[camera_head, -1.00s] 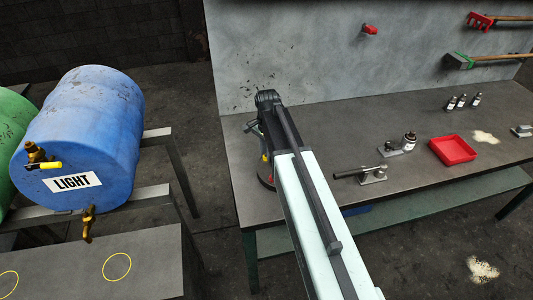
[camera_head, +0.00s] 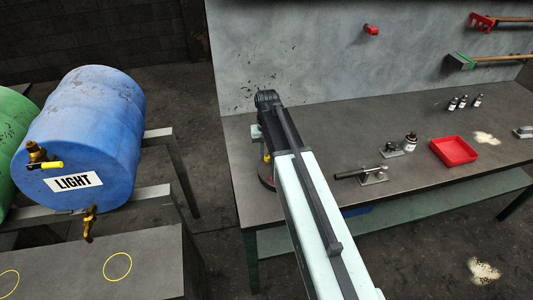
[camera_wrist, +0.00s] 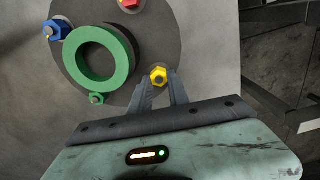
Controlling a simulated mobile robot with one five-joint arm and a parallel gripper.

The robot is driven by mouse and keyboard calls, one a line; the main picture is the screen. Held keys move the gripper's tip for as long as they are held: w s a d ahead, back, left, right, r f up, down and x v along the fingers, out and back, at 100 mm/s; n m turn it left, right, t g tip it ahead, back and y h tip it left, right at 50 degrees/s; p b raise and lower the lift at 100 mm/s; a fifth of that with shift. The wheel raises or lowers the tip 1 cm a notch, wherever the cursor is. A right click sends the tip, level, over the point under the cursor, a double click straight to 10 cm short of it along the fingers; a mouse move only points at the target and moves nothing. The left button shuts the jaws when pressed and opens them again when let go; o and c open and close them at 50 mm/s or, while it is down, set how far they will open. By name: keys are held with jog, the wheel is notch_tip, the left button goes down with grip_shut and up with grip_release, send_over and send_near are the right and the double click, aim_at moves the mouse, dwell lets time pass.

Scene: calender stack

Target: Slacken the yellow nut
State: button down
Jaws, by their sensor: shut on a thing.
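The yellow nut (camera_wrist: 158,75) sits near the rim of a dark round plate (camera_wrist: 68,82) in the wrist view. My gripper (camera_wrist: 160,88) is shut on the yellow nut, with one grey finger on each side of it. The plate also carries a green ring (camera_wrist: 88,72), a blue nut (camera_wrist: 55,31), a red nut (camera_wrist: 129,3) and a small green nut (camera_wrist: 96,98). In the head view my arm hides most of the plate. A small yellow spot, perhaps the yellow nut, shows beside my arm there.
The workbench (camera_head: 420,120) holds a red tray (camera_head: 453,151), a black-handled tool (camera_head: 357,172) and several small bottles (camera_head: 464,102). A blue barrel (camera_head: 100,110) labelled LIGHT, with brass taps, lies on a stand at the left. Tools hang on the grey back panel (camera_head: 290,40).

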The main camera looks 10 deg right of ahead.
jog(key=n, duration=0.4)
jog(key=shift+a+n, duration=0.1)
jog(key=shift+n, duration=0.3)
jog(key=n, duration=0.4)
jog(key=shift+a+n, duration=0.1)
jog(key=shift+n, duration=0.2)
jog(key=n, duration=0.4)
jog(key=shift+s, duration=0.15)
jog(key=shift+s+a+n, duration=0.1)
jog(key=shift+n, duration=1.9)
jog(key=c, duration=1.2)
grip_release()
jog(key=shift+c, duration=0.2)
jog(key=shift+r, duration=0.1)
